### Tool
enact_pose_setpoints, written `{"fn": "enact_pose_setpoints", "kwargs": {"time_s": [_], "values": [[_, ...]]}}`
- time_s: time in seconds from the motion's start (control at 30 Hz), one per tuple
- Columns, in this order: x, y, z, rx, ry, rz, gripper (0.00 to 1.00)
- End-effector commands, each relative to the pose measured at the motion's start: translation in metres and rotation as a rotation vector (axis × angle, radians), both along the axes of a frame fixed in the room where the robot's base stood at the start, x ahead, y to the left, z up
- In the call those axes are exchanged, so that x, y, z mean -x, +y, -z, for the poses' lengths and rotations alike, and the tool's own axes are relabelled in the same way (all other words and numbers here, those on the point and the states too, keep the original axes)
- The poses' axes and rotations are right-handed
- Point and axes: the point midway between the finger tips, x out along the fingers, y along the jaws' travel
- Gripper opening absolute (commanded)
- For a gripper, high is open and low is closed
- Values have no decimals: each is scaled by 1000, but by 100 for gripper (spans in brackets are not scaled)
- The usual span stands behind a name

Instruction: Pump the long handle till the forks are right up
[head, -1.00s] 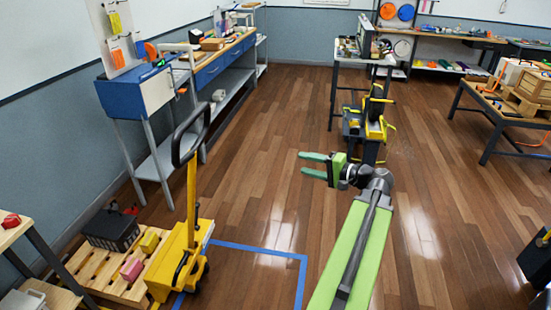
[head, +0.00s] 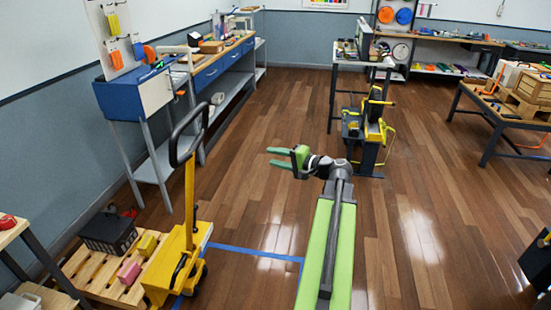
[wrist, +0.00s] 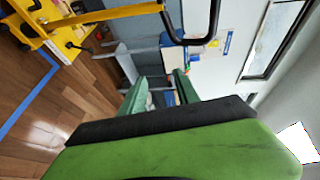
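The yellow pallet jack (head: 178,262) stands at the lower left in the head view, its forks end at the wooden pallet (head: 92,272). Its long handle (head: 190,195) stands nearly upright and ends in a black loop grip (head: 189,135). In the wrist view the black loop (wrist: 190,25) and yellow handle bar (wrist: 115,14) show sideways at the top. My gripper (head: 279,158) is to the right of the handle, apart from it, with its green fingers spread and nothing between them. The fingers also show in the wrist view (wrist: 160,92). The height of the forks is hidden.
The pallet carries a dark crate (head: 108,232), a pink block (head: 129,271) and a yellow block (head: 147,244). Blue tape (head: 255,252) marks the floor. A blue workbench (head: 135,95) stands behind at left. The floor around my gripper is clear.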

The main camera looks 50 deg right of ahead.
Motion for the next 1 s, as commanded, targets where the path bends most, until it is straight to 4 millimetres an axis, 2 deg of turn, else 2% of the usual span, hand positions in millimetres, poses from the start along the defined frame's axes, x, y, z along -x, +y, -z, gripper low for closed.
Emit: {"fn": "enact_pose_setpoints", "kwargs": {"time_s": [0.03, 0.27, 1.0], "values": [[0, 0, 0, 0, 0, 0, 30], [0, 0, 0, 0, 0, -1, 0], [-1, 1, 0, 0, 0, -3, 0]]}}
